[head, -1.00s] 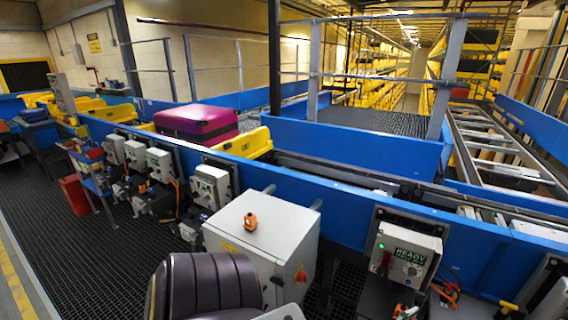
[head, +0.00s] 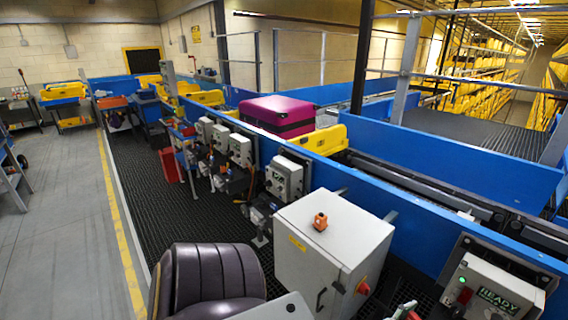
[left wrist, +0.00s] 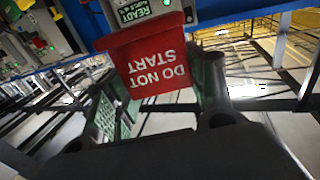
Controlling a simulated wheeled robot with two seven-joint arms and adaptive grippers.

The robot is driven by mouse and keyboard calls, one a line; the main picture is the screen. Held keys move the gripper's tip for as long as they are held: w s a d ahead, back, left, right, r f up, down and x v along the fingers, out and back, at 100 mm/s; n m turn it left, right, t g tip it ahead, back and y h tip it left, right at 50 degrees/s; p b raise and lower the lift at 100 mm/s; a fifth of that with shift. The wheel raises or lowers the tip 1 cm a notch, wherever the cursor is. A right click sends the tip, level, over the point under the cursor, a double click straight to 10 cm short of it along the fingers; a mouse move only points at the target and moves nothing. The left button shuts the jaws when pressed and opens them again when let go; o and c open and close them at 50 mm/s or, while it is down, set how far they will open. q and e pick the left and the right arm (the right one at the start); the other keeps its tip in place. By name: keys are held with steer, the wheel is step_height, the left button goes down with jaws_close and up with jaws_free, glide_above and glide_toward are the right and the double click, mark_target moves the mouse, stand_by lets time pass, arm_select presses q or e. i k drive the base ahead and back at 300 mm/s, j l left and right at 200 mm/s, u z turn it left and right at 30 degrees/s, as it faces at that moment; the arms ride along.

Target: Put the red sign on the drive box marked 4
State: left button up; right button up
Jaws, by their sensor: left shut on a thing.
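In the left wrist view the red sign (left wrist: 158,68), lettered DO NOT START and upside down in the picture, is between the two fingers of my left gripper (left wrist: 160,95). The gripper is shut on it. Behind the sign is a grey drive box (left wrist: 205,8) with a green READY display; I cannot tell a gap or contact. In the head view a READY drive box (head: 490,295) with a green lamp is at the lower right. Several other drive boxes (head: 285,177) line the blue conveyor side. I cannot read a 4 on any. My right gripper is not in view.
A white cabinet (head: 325,245) with an orange device (head: 320,221) on top and a red knob stands before the conveyor's blue side wall (head: 440,205). A magenta suitcase (head: 278,113) rides on the conveyor. Dark grating and grey floor (head: 60,220) lie open at the left.

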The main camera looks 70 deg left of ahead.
mark_target(289, 163)
steer(key=u, duration=0.5)
steer(key=j+u, duration=0.15)
steer(key=u, duration=0.35)
steer(key=j+u, duration=0.1)
steer(key=u, duration=0.85)
steer(key=j+u, duration=0.1)
steer(key=u, duration=0.4)
steer(key=i+u, duration=0.1)
steer(key=u, duration=0.2)
steer(key=i+j+u, duration=0.1)
steer(key=u, duration=0.2)
steer(key=i+j+u, duration=0.1)
steer(key=i+u, duration=0.35)
steer(key=i+z, duration=0.1)
steer(key=i, duration=0.5)
steer(key=i+z, duration=0.25)
steer(key=i+j+z, duration=0.15)
steer(key=z, duration=0.15)
